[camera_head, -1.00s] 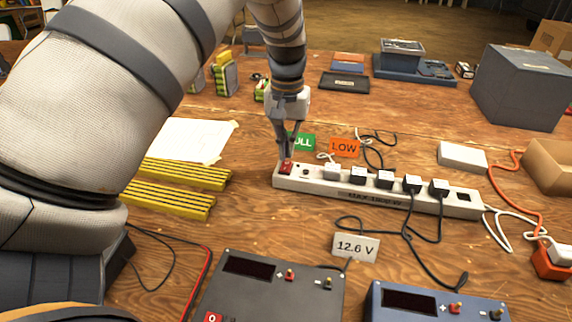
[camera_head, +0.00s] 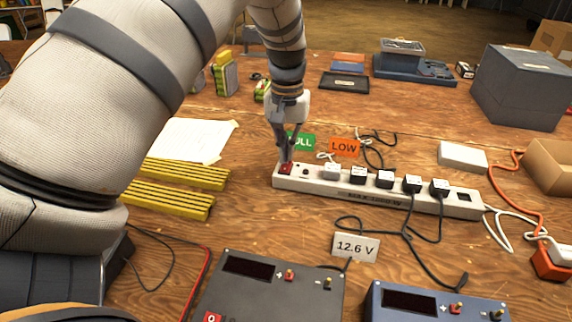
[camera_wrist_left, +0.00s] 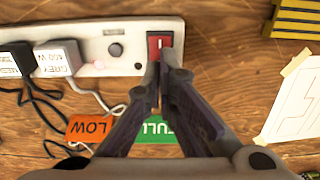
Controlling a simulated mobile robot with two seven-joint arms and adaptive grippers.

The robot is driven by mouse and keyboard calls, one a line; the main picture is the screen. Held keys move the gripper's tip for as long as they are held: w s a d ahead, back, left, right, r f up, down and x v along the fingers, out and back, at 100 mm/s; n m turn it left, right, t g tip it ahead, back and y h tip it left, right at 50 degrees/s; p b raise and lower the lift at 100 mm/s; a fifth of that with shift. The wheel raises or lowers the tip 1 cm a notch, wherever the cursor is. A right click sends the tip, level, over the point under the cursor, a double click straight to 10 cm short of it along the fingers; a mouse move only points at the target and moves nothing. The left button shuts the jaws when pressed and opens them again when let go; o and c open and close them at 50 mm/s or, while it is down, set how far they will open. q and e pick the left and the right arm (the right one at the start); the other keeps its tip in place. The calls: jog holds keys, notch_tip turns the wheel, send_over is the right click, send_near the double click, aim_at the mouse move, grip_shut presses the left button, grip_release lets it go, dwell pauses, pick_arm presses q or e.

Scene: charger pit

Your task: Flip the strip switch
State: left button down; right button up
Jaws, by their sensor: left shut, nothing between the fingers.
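The white power strip (camera_head: 335,191) lies on the wooden table in the middle of the head view, with several plugs in it. Its red rocker switch (camera_head: 285,169) is at the strip's left end. The switch also shows in the left wrist view (camera_wrist_left: 160,41), with a white mark on it. My left gripper (camera_head: 286,160) points down with its fingers closed and empty. Its fingertips are at the switch and cover its lower part in the wrist view; I cannot tell whether they press on it. A small reddish glow shows on the strip beside the round button (camera_wrist_left: 115,49). My right gripper is not in view.
Green (camera_head: 302,142) and orange (camera_head: 344,147) labels stand just behind the strip. Yellow bars (camera_head: 180,173) and a paper sheet lie to the left. A black charger (camera_head: 270,290) and a blue charger (camera_head: 436,303) are in front. Cables run right of the strip.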

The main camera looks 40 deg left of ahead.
aim_at(287, 162)
pick_arm(q)
jog(key=shift+f, duration=0.8)
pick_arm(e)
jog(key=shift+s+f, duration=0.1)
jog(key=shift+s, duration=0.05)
pick_arm(q)
notch_tip(287, 162, up, 5)
jog(key=shift+r+p, duration=0.1)
jog(key=shift+p, duration=0.5)
jog(key=shift+r, duration=0.95)
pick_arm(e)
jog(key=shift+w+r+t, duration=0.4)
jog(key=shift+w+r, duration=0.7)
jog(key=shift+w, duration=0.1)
pick_arm(q)
jog(key=shift+f, duration=0.1)
